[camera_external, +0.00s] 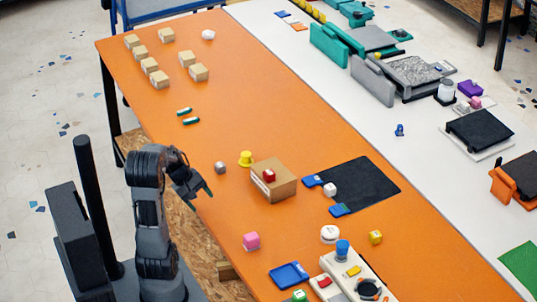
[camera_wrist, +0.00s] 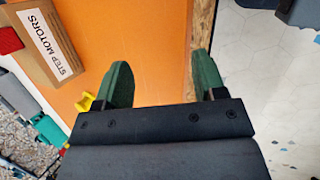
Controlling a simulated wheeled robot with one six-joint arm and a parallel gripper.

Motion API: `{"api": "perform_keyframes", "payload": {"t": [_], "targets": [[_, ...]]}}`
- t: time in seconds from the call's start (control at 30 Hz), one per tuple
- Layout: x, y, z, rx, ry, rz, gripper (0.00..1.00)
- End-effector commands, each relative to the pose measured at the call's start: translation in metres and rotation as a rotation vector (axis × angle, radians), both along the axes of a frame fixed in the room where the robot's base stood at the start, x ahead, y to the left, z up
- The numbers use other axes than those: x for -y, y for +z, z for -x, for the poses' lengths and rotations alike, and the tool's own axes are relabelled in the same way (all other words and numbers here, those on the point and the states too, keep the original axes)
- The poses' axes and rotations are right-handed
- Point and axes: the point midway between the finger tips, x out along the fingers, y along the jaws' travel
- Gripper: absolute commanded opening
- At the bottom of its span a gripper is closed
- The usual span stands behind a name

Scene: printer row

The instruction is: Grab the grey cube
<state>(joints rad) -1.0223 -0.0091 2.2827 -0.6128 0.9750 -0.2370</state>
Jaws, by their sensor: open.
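The small grey cube (camera_external: 221,168) sits on the orange table (camera_external: 250,100), near its left edge, in the external view. I do not see it in the wrist view, where the gripper body covers much of the picture. My gripper (camera_external: 204,191) hangs at the table's left edge, to the left of and nearer than the cube, apart from it. In the wrist view its two green fingers (camera_wrist: 164,75) are spread with nothing between them, over the orange surface and its wooden edge.
A yellow piece (camera_external: 246,158) stands just right of the cube. A pink cube (camera_external: 251,241) is nearer. Free table lies behind the cube.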

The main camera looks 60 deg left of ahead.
Motion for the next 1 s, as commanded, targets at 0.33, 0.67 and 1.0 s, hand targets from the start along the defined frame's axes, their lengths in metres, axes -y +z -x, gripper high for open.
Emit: {"api": "perform_keyframes", "payload": {"t": [0.33, 0.67, 1.0], "targets": [[-0.131, -0.012, 0.0, 0.323, 0.953, 0.586, 0.64], [-0.154, 0.023, -0.025, 0.443, 1.175, 0.885, 0.64], [-0.154, 0.0, -0.078, 0.436, 1.182, 0.894, 0.64]]}}
